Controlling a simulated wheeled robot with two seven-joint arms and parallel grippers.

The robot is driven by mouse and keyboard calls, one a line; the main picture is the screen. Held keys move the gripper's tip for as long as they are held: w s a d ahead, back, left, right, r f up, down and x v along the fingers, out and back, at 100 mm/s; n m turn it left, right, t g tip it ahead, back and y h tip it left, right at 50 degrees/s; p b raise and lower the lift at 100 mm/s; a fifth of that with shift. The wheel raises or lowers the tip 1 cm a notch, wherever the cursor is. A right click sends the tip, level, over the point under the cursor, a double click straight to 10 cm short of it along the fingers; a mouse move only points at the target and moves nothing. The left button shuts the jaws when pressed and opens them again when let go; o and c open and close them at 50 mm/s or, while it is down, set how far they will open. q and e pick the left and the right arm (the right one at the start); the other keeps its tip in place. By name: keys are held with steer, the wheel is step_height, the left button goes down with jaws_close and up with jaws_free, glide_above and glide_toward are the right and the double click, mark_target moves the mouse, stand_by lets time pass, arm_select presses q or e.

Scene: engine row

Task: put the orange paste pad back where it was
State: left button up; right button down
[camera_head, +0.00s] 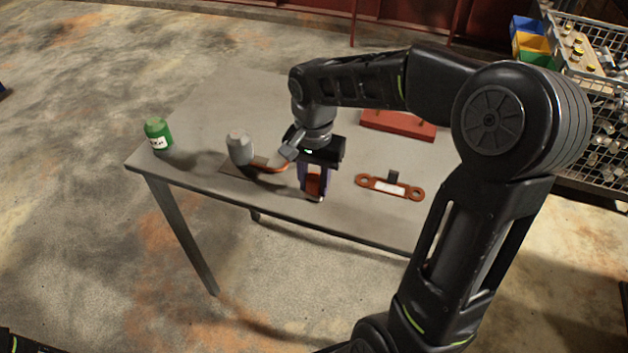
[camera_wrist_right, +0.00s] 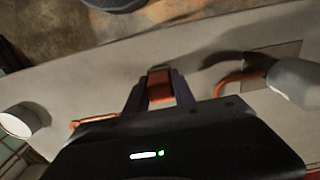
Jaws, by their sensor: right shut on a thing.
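The orange paste pad (camera_head: 313,184) is held between the fingers of my right gripper (camera_head: 314,194), near the front edge of the grey table. The pad (camera_wrist_right: 160,86) also shows between the two fingers of the right gripper (camera_wrist_right: 159,92) in the right wrist view. The fingers cover its sides. I cannot tell whether the pad touches the tabletop. My left gripper is not in view.
A grey pot-like object (camera_head: 240,148) stands on a brown mat (camera_head: 234,169), with an orange strip (camera_head: 268,166) beside it. An orange two-ringed link (camera_head: 389,187) and red block (camera_head: 397,123) lie right.

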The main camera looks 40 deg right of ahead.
mark_target(314, 177)
steer(key=shift+f, duration=0.15)
steer(key=c, duration=1.1)
jaws_free()
steer(key=shift+o, duration=0.2)
step_height(314, 177, up, 12)
steer(key=shift+r, duration=0.2)
